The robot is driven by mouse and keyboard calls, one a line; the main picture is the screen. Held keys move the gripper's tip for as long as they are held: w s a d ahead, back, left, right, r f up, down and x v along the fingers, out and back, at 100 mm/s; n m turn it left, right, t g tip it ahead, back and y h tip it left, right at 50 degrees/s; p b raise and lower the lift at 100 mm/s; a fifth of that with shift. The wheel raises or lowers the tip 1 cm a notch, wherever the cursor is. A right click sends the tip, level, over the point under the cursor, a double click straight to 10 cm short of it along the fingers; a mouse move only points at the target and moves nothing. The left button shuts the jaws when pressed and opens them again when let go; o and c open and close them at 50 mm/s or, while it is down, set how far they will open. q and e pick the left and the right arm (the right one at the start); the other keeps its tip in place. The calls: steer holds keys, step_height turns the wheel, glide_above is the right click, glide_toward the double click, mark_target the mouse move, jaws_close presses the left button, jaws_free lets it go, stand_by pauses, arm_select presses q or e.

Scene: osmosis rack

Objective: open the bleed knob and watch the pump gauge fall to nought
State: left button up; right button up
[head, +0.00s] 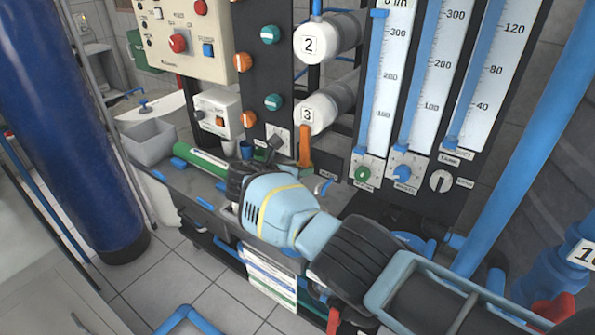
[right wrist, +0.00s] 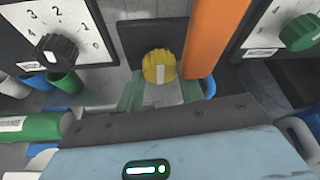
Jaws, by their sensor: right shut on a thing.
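A yellow knob (right wrist: 159,66) with a pale line on its face sits in the middle of the right wrist view, in front of a dark panel. I read no label on it. My right gripper (right wrist: 161,90) has its greenish fingers at the two sides of this knob and is shut on it. A black knob (right wrist: 57,52) with a numbered scale stands to the left. I cannot make out a pump gauge. My left gripper is not in view.
An orange post (right wrist: 214,38) stands close right of the yellow knob. A green knob (right wrist: 300,32) is farther right. A green cylinder (head: 203,162) lies on the bench to the left. Tall scaled tubes (head: 430,75) rise behind my arm. A blue column (head: 70,120) stands far left.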

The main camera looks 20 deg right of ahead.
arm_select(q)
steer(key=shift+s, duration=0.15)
arm_select(e)
steer(key=o, duration=1)
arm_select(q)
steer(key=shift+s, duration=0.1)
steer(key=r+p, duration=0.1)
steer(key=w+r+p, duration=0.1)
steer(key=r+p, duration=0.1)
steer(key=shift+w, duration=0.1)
arm_select(e)
steer(key=v, duration=0.7)
steer(key=shift+s+a+r, duration=0.15)
steer(key=shift+s+a, duration=0.1)
steer(key=shift+a, duration=0.1)
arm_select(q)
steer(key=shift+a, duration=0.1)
